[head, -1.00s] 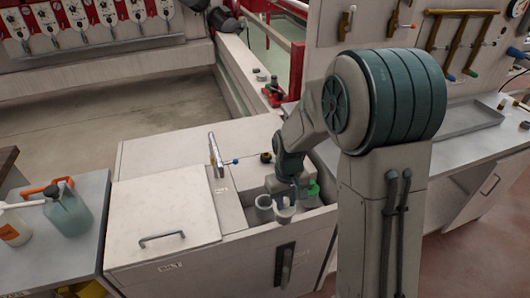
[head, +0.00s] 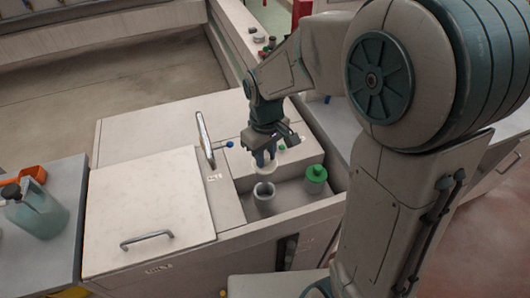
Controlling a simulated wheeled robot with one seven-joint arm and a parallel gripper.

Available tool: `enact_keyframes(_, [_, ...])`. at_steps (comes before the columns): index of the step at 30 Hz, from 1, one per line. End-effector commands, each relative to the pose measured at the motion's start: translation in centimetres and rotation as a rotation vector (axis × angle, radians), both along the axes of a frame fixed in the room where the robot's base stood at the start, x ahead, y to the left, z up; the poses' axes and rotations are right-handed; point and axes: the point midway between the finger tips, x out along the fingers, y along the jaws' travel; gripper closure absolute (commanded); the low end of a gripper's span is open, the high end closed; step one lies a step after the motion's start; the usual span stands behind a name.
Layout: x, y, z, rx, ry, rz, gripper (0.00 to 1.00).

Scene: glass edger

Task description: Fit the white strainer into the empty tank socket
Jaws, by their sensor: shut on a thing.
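My gripper (head: 266,156) points down over the open tank bay and is shut on the white strainer (head: 267,169). The strainer shows as a pale rim just under the fingers, partly covered by them. A grey-white cup-like socket (head: 264,200) with an open, dark top stands in the bay. The strainer appears just above and behind the socket's mouth in the picture; the exact gap between them I cannot tell. Another socket or strainer with a green top (head: 316,175) stands to the right in the same bay.
A grey-white lid with a handle (head: 147,239) covers the left part of the tank cabinet. An upright metal piece (head: 204,138) with a blue-knobbed rod stands beside the bay. The bay's front wall (head: 300,216) is close to the socket. A jug (head: 36,212) stands far left.

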Motion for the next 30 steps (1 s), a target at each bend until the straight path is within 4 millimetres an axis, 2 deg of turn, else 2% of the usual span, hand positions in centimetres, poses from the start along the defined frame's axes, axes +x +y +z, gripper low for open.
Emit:
enact_keyframes(8, [-0.1,0.0,-1.5,0.0,0.0,0.001,1.0])
enact_keyframes(21, [-0.1,0.0,-5.6,0.0,0.0,0.0,1.0])
enact_keyframes(30, [-0.1,0.0,-6.0,0.0,0.0,0.001,1.0])
